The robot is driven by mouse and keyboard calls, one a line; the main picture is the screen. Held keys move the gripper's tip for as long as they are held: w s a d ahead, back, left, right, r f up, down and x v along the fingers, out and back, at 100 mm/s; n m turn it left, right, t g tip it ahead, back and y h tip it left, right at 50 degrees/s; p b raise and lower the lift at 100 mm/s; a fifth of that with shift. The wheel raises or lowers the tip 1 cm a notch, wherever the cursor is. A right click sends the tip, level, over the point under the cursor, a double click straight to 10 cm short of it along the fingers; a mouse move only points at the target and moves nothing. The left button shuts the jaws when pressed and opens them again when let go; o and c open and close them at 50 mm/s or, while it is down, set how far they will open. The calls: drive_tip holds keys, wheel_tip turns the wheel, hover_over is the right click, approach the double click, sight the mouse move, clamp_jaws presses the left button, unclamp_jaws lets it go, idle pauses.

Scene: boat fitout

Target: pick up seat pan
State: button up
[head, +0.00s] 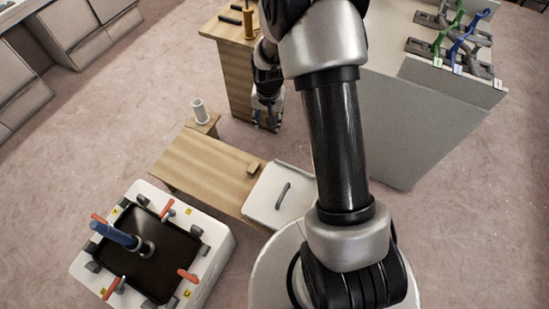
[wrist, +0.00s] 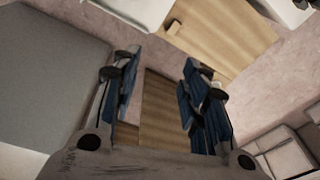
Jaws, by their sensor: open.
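The seat pan seems to be the pale, square panel (head: 276,203) with a dark bar handle (head: 282,196) on top, at the right end of the low wooden bench. In the wrist view, part of this panel (wrist: 145,10) shows at the top edge. My gripper (head: 266,124) is up and back from the panel, close to the wooden cabinet, and not touching the panel. In the wrist view, its two blue-padded fingers (wrist: 158,100) are spread apart with nothing between them.
The wooden bench (head: 205,165) has a small wooden block at its edge. A white cylinder (head: 198,110) stands on a small wooden stand behind it. A white fixture (head: 215,238) with red clamps is front left. A grey box (head: 425,125) stands right, and a wooden cabinet (head: 229,75) behind.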

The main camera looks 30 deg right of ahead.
wheel_tip(320, 180, down, 15)
drive_tip(key=s+d+m+g+p, duration=0.1)
drive_tip(key=s+d+m, duration=0.1)
drive_tip(key=m+p, duration=0.1)
drive_tip(key=m, duration=0.1)
hover_over(283, 193)
wheel_tip(283, 193, down, 14)
drive_tip(key=shift+g, duration=0.3)
drive_tip(key=f+b, duration=0.1)
drive_tip(key=f, duration=0.3)
drive_tip(key=f+b, duration=0.2)
drive_tip(key=f, duration=0.2)
drive_tip(key=f+b, duration=0.1)
drive_tip(key=f, duration=0.2)
drive_tip(key=shift+s+a+f, duration=0.2)
drive_tip(key=shift+s+f, duration=0.1)
drive_tip(key=shift+f, duration=0.1)
drive_tip(key=shift+w+d+f+b, duration=0.15)
drive_tip(key=shift+f+b, duration=0.7)
drive_tip(key=shift+f, duration=0.55)
drive_tip(key=shift+w+d+f+b, duration=0.15)
drive_tip(key=shift+f+b, duration=0.65)
drive_tip(key=shift+f, duration=0.6)
drive_tip(key=shift+f, duration=0.25)
clamp_jaws()
